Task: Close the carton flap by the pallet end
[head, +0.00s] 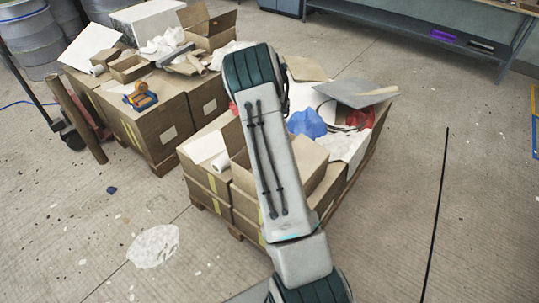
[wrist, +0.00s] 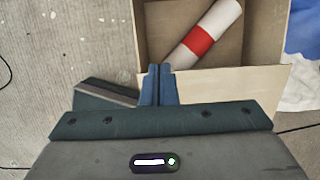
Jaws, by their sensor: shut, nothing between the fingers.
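An open carton (wrist: 262,28) shows in the wrist view with a white roll banded in red (wrist: 203,38) inside. A pale flap (wrist: 235,87) extends outward from the carton's near edge, folded open. My gripper (wrist: 160,68) has its blue fingers together and empty, over the flap's left end; I cannot tell whether they touch it. In the head view my arm covers the gripper and part of an open carton (head: 313,163) on the nearer pallet (head: 246,240).
A second loaded pallet (head: 163,170) stands at the left, with a blue and orange tool (head: 141,96) on its cartons. A grey sheet (head: 357,93) and blue cloth (head: 307,123) lie on the nearer stack. A dark cable (head: 436,210) crosses open floor at right.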

